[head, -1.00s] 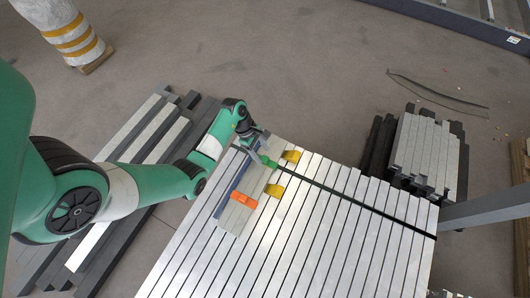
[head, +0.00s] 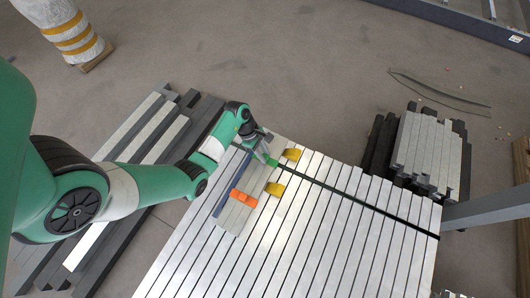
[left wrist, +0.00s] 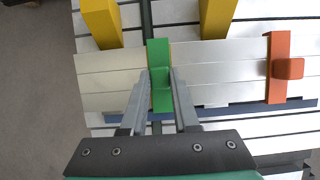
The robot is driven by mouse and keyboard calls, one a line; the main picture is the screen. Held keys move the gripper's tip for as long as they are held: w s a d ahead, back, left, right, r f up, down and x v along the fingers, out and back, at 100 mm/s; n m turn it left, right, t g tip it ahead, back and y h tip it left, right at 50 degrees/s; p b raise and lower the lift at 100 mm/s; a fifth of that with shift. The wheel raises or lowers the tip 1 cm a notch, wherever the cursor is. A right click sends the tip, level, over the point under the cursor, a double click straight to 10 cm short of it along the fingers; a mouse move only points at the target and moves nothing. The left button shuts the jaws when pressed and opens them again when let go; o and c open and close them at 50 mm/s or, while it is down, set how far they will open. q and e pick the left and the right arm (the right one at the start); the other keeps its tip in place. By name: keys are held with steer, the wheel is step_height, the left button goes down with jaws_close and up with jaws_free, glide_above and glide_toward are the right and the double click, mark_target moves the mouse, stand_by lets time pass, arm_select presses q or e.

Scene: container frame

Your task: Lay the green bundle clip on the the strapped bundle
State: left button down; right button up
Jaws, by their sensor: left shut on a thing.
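My left gripper (head: 267,153) is shut on the green bundle clip (head: 271,161), which also shows between the two fingers in the left wrist view (left wrist: 160,75). The clip is over a short stack of light slats (head: 233,217), seen in the left wrist view (left wrist: 225,62). An orange clip (head: 243,198) sits across these slats, apart from the green one. A black strap (left wrist: 147,22) runs up to the green clip in the left wrist view. Whether the clip touches the slats I cannot tell. My right gripper is not in view.
Two yellow brackets (head: 292,154) (head: 275,189) stand along the slats' right side. A wide slatted surface (head: 330,235) extends right, crossed by a dark band (head: 385,213). Plank piles lie on the floor at left (head: 135,130) and right (head: 425,152).

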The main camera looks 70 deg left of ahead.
arm_select(q)
step_height(320, 180, up, 4)
steer(key=p, duration=0.3)
steer(key=shift+r, duration=0.15)
steer(key=s+d+r+p, duration=0.3)
steer(key=s+r+p, duration=0.5)
steer(key=s, duration=0.5)
steer(key=shift+s+r, duration=0.35)
steer(key=shift+r, duration=0.05)
